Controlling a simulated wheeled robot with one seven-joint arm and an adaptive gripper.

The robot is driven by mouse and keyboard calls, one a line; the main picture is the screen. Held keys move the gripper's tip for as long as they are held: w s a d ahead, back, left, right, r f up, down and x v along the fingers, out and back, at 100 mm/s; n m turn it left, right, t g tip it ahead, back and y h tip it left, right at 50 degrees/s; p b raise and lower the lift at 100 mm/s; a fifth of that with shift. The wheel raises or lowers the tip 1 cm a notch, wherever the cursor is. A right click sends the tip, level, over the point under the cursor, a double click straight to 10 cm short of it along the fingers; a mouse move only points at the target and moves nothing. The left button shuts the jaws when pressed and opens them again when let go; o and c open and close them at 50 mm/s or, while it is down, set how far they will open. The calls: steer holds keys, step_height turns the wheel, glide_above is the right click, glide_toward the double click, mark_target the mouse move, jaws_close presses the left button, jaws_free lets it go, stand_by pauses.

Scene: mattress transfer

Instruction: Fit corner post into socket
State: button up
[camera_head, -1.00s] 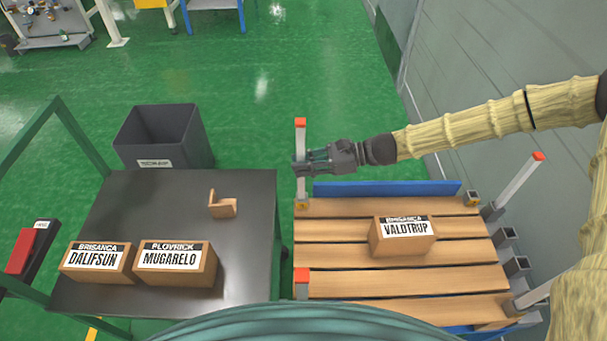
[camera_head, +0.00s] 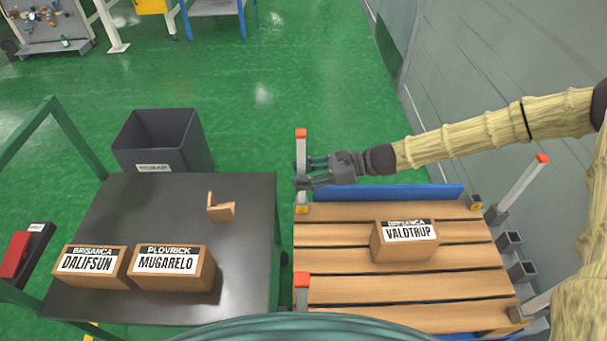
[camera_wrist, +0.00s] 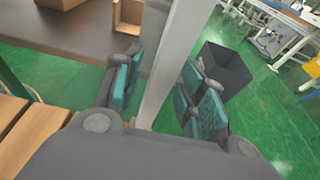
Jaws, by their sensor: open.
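A pale grey corner post (camera_head: 301,160) with a red cap stands upright at the far left corner of the slatted pallet (camera_head: 380,291). Its foot is at a yellow-marked corner fitting (camera_head: 302,209); how deep it sits in a socket cannot be told. My gripper (camera_head: 303,174) is open, with its fingers spread on either side of the post. In the wrist view the post (camera_wrist: 178,58) runs between the teal finger pads, with gaps on both sides.
A VALDTRUP box (camera_head: 404,241) lies on the pallet. The dark table (camera_head: 245,245) at left holds two labelled boxes and a small wooden bracket (camera_head: 220,210). A grey bin (camera_head: 160,140) stands behind it. Empty square sockets (camera_head: 509,242) line the right side.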

steer(key=shift+d, duration=0.1)
steer(key=v, duration=1.1)
steer(key=shift+d+r, duration=0.2)
steer(key=shift+d, duration=0.2)
